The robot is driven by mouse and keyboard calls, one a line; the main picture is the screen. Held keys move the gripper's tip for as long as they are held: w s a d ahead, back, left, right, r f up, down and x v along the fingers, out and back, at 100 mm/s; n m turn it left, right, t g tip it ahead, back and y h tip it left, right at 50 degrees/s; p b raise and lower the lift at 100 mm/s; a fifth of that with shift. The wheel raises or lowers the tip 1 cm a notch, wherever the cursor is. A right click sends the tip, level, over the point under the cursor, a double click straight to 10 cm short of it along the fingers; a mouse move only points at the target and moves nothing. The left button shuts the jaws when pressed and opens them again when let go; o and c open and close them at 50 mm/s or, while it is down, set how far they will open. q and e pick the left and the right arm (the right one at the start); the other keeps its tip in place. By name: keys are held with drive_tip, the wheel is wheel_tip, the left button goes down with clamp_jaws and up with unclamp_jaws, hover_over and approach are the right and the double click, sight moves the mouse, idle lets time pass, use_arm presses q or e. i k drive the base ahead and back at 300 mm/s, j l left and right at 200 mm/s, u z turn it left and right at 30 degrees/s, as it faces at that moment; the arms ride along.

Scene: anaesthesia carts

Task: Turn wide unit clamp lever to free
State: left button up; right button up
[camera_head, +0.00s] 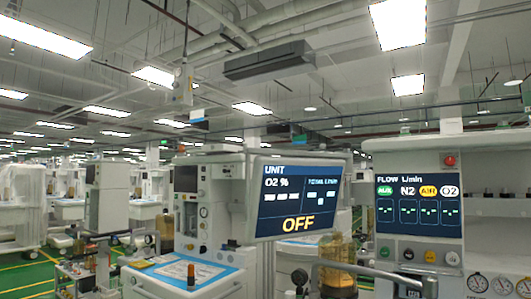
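An anaesthesia unit stands in the middle, with a tilted screen (298,200) reading UNIT, O2 % and OFF. A second, broader unit (490,235) stands at the right, with a FLOW L/min screen (419,206) and gauges below. I cannot tell which one is the wide unit. I cannot make out a clamp lever on either; their lower parts are cut off by the bottom edge. Neither of my grippers can be made out.
A grey horizontal rail (375,270) crosses in front of the right unit. An amber cylinder (338,265) stands between the units. A low cart with dark rails (100,237) is at the left. Green floor with yellow lines (25,280) shows at the far left.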

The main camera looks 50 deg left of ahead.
sight(344, 145)
drive_tip(key=u, duration=1.3)
drive_tip(key=i+j+z, duration=0.2)
drive_tip(key=j+z, duration=0.2)
drive_tip(key=j, duration=0.35)
drive_tip(key=i+j+z, duration=0.1)
drive_tip(key=j+z, duration=0.35)
drive_tip(key=j, duration=0.35)
drive_tip(key=j+z, duration=0.4)
drive_tip(key=j, duration=0.45)
drive_tip(key=k+j+z, duration=0.15)
drive_tip(key=j+z, duration=0.25)
drive_tip(key=j, duration=0.4)
